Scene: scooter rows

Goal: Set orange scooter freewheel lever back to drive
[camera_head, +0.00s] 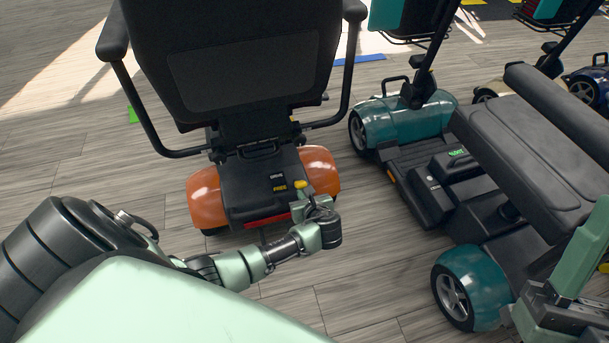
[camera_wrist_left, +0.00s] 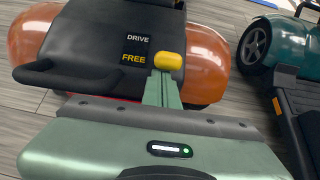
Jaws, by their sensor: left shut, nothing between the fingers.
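The orange scooter (camera_head: 206,198) stands with its rear toward me. Its yellow lever knob (camera_head: 300,184) sits at the right of the black rear cover, beside the DRIVE and FREE labels. In the left wrist view the knob (camera_wrist_left: 169,61) is level with the FREE label (camera_wrist_left: 134,58), below the DRIVE label (camera_wrist_left: 138,38). My left gripper (camera_head: 309,203) is shut and empty, right at the knob on the near side. In the wrist view its green finger (camera_wrist_left: 158,88) ends just below the knob; I cannot tell whether they touch. Part of my right gripper (camera_head: 575,270) shows at the right edge.
A teal scooter (camera_head: 470,275) stands close on the right, with its grey seat toward me. More scooters stand at the far right. The orange scooter's black seat back (camera_head: 240,60) and armrests rise above the rear cover. Bare wood-look floor lies in front.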

